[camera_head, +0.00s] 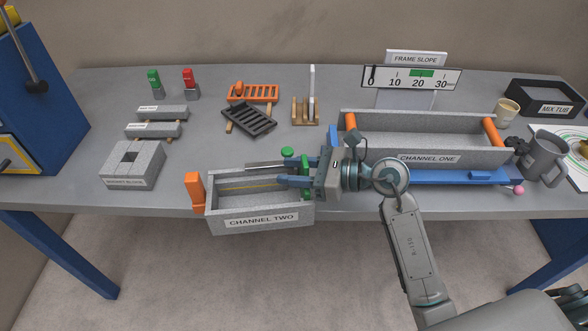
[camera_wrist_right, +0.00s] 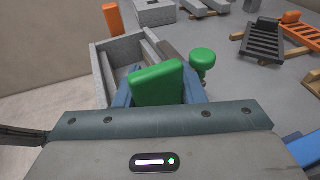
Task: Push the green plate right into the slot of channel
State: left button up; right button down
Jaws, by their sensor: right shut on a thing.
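The channel labelled CHANNEL TWO (camera_head: 262,220) is a grey open trough at the table's front edge. An orange plate (camera_head: 195,191) stands upright at its left end. The green plate (camera_head: 306,187) is upright at the channel's right end. My right gripper (camera_head: 288,174) reaches in from the right, its blue fingers shut on the green plate. In the right wrist view the green plate (camera_wrist_right: 157,86) stands between the fingers, with the channel (camera_wrist_right: 104,75) beyond. The plate's lower edge is hidden there, so I cannot tell how deep it sits. My left gripper is not in view.
A green knob (camera_head: 288,152) stands just behind the channel. CHANNEL ONE (camera_head: 427,157) lies to the right, behind a blue bar (camera_head: 455,177). Grey blocks (camera_head: 133,164) stand at the left, and black and orange racks (camera_head: 249,120) farther back. The table's front edge is close.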

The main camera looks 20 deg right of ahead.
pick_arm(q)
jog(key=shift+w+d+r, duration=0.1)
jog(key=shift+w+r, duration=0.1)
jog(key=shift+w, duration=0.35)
pick_arm(e)
jog(key=shift+f, duration=0.25)
jog(key=c, duration=1)
grip_release()
jog(key=shift+s, duration=0.1)
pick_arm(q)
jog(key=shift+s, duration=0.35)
pick_arm(e)
jog(key=shift+o, duration=0.8)
pick_arm(q)
jog(key=shift+b, duration=0.3)
pick_arm(e)
jog(key=shift+s+d, duration=0.1)
jog(key=shift+d, duration=0.15)
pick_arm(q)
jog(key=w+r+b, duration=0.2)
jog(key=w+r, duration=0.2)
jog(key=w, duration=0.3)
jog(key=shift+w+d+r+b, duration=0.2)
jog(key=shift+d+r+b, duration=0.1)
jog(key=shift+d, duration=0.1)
pick_arm(e)
jog(key=v, duration=1)
jog(key=shift+s+r, duration=0.1)
jog(key=shift+r, duration=0.1)
